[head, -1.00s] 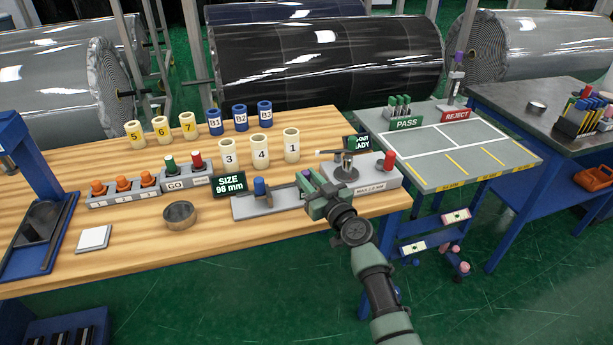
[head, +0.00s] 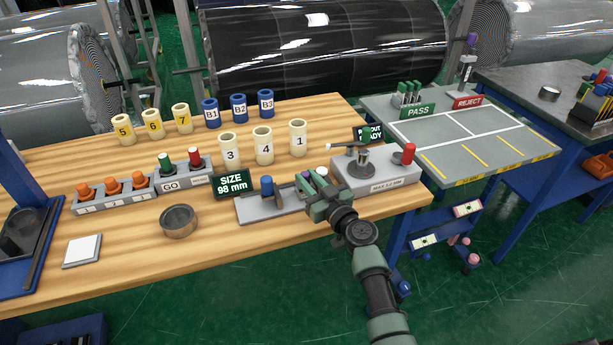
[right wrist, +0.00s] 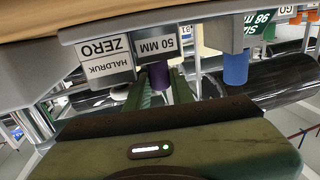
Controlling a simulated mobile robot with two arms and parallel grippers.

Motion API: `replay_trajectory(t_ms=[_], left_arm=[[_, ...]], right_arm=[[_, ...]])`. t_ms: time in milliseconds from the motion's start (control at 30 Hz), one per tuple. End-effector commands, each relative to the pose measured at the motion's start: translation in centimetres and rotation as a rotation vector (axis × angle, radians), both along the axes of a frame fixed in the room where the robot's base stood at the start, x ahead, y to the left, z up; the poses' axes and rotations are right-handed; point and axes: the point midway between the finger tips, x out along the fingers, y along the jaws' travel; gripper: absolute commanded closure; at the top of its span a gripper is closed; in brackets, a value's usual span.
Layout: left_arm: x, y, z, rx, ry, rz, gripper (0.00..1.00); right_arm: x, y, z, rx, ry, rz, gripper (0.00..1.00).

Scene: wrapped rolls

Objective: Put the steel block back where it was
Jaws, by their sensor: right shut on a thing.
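My right gripper (head: 314,188) is low over the right end of a grey slide fixture (head: 262,206) near the bench's front edge. In the right wrist view, which is upside down, its fingers (right wrist: 160,90) are shut on a purple knob (right wrist: 158,75). The knob belongs to what looks like the steel block (right wrist: 157,45), labelled 50 MM. The block sits beside a plate marked HALDRUK ZERO (right wrist: 107,58); I cannot tell whether it touches the fixture underneath. In the head view the fingers mostly hide it. My left gripper is not in view.
A blue knob (head: 266,186) stands on the fixture's left part. A size display (head: 231,184) is behind it, and a grey box with a red button (head: 408,153) is close right. Cream rolls stand behind.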

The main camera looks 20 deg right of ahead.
Motion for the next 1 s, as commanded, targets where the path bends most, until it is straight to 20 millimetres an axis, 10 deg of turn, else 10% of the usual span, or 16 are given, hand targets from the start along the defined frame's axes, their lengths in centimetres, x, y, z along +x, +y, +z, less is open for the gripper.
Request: replay_trajectory(t_ms=[167,200,267,667,1000], left_arm=[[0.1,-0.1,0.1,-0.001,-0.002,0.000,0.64],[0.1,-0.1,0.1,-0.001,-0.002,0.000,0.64],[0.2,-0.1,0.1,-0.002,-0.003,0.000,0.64],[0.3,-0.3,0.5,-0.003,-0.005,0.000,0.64],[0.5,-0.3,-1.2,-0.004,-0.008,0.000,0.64]], right_arm=[[0.0,0.0,0.3,0.001,-0.003,-0.001,1.00],[0.0,0.0,0.0,0.000,0.001,-0.001,0.66],[0.0,0.0,0.0,0.000,0.001,-0.001,0.55],[0.0,-0.1,-0.2,0.002,0.001,-0.004,0.55],[-5.2,-1.0,-0.4,-0.005,0.000,-0.001,0.55]])
